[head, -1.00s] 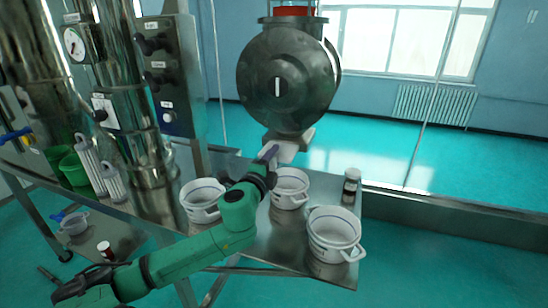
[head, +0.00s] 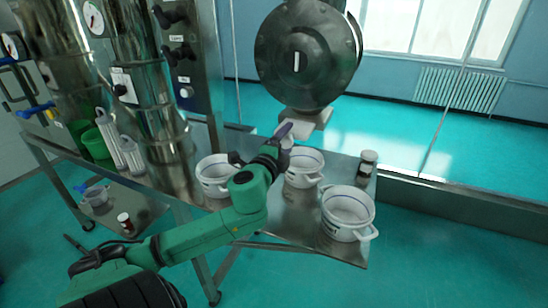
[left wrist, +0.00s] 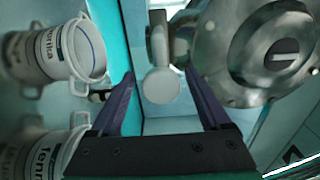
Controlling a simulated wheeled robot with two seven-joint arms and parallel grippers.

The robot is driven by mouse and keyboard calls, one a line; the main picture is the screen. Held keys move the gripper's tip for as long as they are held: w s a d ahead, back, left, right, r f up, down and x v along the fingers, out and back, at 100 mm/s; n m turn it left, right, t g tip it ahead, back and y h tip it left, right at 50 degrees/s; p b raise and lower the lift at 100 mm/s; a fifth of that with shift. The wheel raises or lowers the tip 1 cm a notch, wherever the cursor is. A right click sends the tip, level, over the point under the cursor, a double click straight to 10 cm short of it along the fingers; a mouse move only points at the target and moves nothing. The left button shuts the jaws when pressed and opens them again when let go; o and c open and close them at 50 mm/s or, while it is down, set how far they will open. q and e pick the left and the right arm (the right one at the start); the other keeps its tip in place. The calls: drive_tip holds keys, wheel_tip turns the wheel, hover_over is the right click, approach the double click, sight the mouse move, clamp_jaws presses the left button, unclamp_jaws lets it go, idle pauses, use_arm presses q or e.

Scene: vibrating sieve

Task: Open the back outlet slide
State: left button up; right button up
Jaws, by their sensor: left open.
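A dark round metal vessel (head: 305,55) hangs above the steel table in the head view. A pale grey outlet piece (head: 312,119) juts out below it. My left gripper (head: 284,131) is just under and in front of this piece, its purple fingers partly hiding it. In the left wrist view the open purple fingers (left wrist: 161,78) stand on either side of a pale round-ended handle (left wrist: 161,88), apart from it. The metal vessel (left wrist: 262,50) also shows there at the right. I cannot tell for sure that this handle is the back outlet slide. My right gripper is not in view.
White pots (head: 347,212) with handles stand on the steel table (head: 290,225) below my left arm. A small dark-and-white jar (head: 367,165) is near the right edge. Steel columns (head: 150,75) and a knob panel (head: 183,55) stand at the left.

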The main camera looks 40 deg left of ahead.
use_arm(q)
drive_tip(key=v, duration=0.2)
drive_tip(key=b+v, duration=0.1)
drive_tip(key=v, duration=0.4)
drive_tip(key=shift+f+b, duration=0.25)
drive_tip(key=shift+b, duration=0.1)
drive_tip(key=p+v, duration=0.6)
drive_tip(key=shift+r, duration=0.3)
drive_tip(key=shift+w, duration=0.1)
